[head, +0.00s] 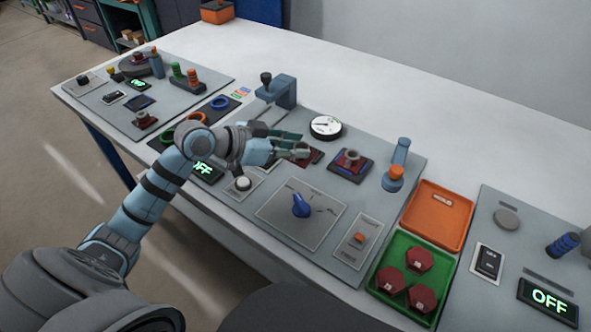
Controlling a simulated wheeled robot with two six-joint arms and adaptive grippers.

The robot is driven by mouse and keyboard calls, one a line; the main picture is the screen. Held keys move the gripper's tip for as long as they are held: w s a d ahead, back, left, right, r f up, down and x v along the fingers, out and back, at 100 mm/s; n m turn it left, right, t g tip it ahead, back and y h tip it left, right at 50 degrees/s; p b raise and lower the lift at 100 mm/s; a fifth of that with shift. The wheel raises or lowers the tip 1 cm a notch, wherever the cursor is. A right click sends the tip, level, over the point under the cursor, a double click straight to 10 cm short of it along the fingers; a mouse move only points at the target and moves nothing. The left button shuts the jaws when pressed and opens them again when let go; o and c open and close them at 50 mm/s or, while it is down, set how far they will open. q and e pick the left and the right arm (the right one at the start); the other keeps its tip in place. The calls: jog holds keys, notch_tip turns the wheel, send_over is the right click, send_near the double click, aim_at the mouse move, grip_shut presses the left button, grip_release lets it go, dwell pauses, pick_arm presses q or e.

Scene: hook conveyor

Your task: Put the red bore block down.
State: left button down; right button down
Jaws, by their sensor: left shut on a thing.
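My left gripper (293,149) reaches in from the left over the middle panel, with its fingers pointing right. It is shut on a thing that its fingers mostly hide. Dark red, which I take for the red bore block (314,158), shows just beyond and below the fingertips, low over the panel. I cannot tell whether it touches the surface beneath. A dark square pad with a red and blue fixture (350,160) lies just to the right. My right gripper is not in view.
A round white dial (326,127) and a blue stand (280,91) are behind the gripper. A blue knob (300,205) is in front.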

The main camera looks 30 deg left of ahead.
pick_arm(q)
jog(key=f, duration=0.2)
jog(key=f+b, duration=0.1)
jog(key=f, duration=0.3)
jog(key=shift+w, duration=0.25)
jog(key=shift+r, duration=0.15)
jog(key=c, duration=1.7)
grip_release()
jog(key=o, duration=0.5)
